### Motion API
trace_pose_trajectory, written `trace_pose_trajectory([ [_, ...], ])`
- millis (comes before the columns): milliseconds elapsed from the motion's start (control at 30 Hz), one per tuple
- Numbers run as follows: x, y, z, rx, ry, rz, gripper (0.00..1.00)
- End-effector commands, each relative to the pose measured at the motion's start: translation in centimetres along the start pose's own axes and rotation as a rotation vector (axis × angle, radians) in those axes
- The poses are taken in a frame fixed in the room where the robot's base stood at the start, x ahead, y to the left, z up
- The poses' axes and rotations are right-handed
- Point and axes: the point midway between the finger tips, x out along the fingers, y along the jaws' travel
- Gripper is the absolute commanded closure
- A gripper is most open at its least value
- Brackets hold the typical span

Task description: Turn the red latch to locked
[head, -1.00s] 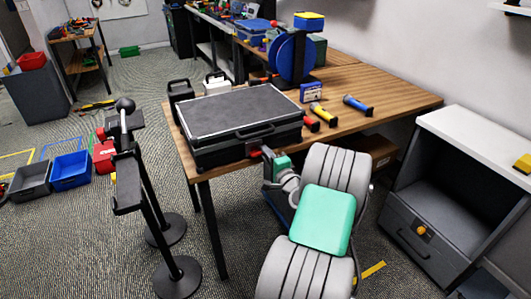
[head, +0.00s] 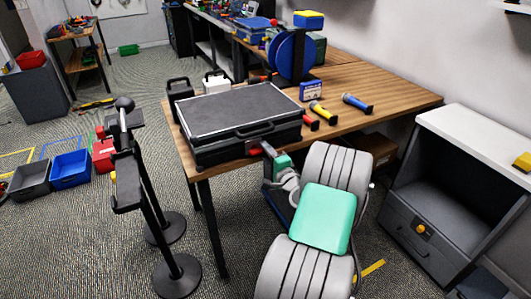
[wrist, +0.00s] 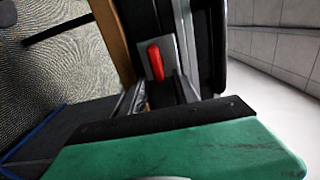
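The red latch (wrist: 155,62) sits on a grey plate on the front side of the black case (head: 240,110). In the wrist view it looks like a short red bar, nearly lengthwise in the picture and slightly tilted. In the head view only a small red bit of the latch (head: 254,152) shows at the case's front, beside my gripper (head: 266,149). In the wrist view my gripper (wrist: 160,95) has its dark fingers apart, with a gap between them. The latch's lower end lies close to the fingertips; I cannot tell whether they touch it.
The case lies closed on a wooden table (head: 390,100). Screwdriver-like tools (head: 322,113), a small blue box (head: 311,90) and a blue reel (head: 292,57) are to its right and behind. A black stand (head: 160,215) is on the left. A grey cabinet (head: 450,190) is on the right.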

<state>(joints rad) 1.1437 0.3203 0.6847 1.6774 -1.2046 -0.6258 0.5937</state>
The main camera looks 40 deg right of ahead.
Motion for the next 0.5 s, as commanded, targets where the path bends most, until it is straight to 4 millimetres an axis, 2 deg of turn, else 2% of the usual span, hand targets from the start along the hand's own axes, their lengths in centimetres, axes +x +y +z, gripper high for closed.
trace_pose_trajectory([
  [300, -5.9, 0.1, -0.2, 0.002, 0.006, 0.001, 0.64],
  [400, -7.2, 0.1, -0.1, 0.002, 0.004, 0.000, 0.64],
  [500, -7.6, 0.0, -0.1, 0.002, 0.002, 0.000, 0.64],
])
